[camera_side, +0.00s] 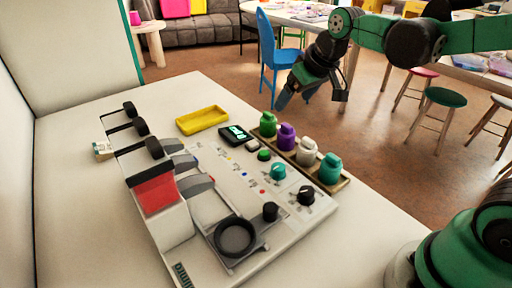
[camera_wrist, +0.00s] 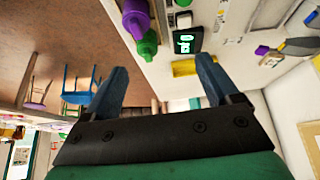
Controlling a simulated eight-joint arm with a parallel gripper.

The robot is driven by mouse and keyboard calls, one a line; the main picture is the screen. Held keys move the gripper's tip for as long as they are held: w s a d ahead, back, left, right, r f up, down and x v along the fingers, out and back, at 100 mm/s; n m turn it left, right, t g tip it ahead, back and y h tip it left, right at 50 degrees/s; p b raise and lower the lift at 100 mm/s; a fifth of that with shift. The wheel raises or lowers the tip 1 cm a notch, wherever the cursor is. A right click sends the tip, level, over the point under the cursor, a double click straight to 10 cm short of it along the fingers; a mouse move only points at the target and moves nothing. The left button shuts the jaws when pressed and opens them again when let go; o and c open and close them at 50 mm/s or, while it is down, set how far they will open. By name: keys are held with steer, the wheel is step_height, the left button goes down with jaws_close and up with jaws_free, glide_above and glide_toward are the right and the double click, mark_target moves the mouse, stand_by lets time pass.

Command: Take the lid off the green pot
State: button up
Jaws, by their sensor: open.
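The green pot (camera_side: 268,126) stands upright at the far end of a wooden tray (camera_side: 343,183). Its top, with a small raised knob, looks closed by a green lid (camera_side: 267,115). The green pot also shows in the wrist view (camera_wrist: 148,46), near the top centre. My gripper (camera_side: 290,99) is in the air, above and slightly right of the green pot in the side view, apart from it. Its two blue fingers (camera_wrist: 162,69) are spread in the wrist view, with nothing between them.
A purple pot (camera_side: 286,137), a white pot (camera_side: 306,152) and a teal pot (camera_side: 331,169) share the tray. A white console (camera_side: 225,170) with knobs and levers lies left of it. A yellow tray (camera_side: 202,120) and a dark display (camera_side: 236,135) are nearby. The table's front right is clear.

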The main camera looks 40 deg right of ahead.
steer(key=g, duration=0.1)
glide_above(272, 115)
steer(key=s, duration=0.3)
step_height(272, 115, down, 5)
steer(key=shift+w+f, duration=0.5)
steer(key=shift+f, duration=0.1)
steer(key=shift+x, duration=2.4)
steer(key=shift+s+a, duration=0.1)
jaws_close()
